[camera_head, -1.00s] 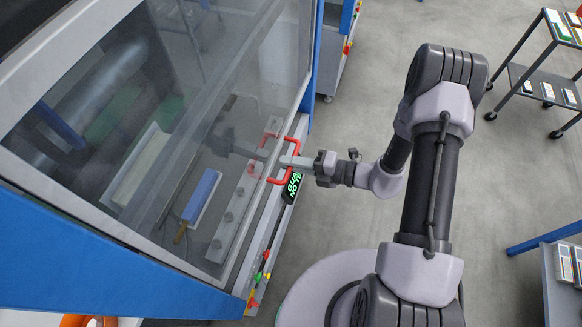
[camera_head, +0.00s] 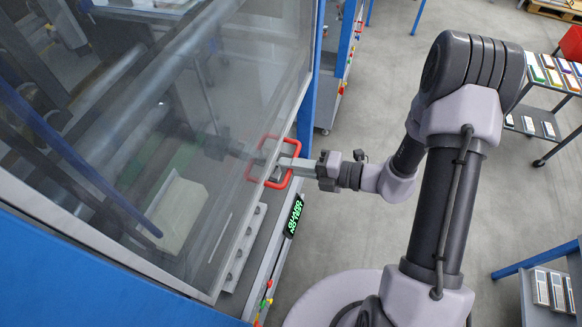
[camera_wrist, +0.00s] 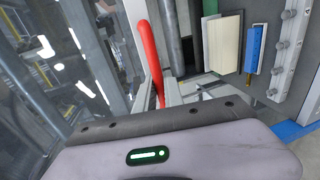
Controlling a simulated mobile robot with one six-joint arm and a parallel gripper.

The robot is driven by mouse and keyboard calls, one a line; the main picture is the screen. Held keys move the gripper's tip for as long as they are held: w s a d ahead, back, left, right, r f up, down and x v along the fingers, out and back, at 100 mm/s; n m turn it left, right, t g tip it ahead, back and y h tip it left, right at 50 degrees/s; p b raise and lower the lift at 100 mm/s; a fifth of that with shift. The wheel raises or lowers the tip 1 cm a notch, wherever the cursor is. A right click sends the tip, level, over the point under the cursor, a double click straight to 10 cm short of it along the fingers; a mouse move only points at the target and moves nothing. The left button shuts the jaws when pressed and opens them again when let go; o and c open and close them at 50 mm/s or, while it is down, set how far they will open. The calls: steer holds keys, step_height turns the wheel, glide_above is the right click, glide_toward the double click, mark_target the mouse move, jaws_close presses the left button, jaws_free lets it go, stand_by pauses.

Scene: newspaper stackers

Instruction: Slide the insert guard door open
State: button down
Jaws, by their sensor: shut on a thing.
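The guard door (camera_head: 235,85) is a large clear pane in a grey frame on the blue machine at the left of the head view. Its red bracket handle (camera_head: 299,147) stands near its lower right part. My gripper (camera_head: 284,162) reaches in from the right and is shut on this handle. In the wrist view the red handle (camera_wrist: 149,45) runs down to the fingers, whose grip is partly hidden by the wrist housing. I cannot tell how wide the door's opening is.
A lit green sign (camera_head: 293,215) and several coloured buttons lie along the machine's edge below the handle. A blue block (camera_wrist: 254,50) and a cream block (camera_wrist: 222,43) show inside the machine.

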steer(key=shift+r, duration=0.45)
steer(key=c, duration=1.5)
jaws_free()
steer(key=shift+o, duration=0.2)
steer(key=b+v, duration=0.1)
steer(key=v, duration=1.6)
steer(key=shift+d+b, duration=0.2)
steer(key=shift+b, duration=0.1)
steer(key=shift+f, duration=0.1)
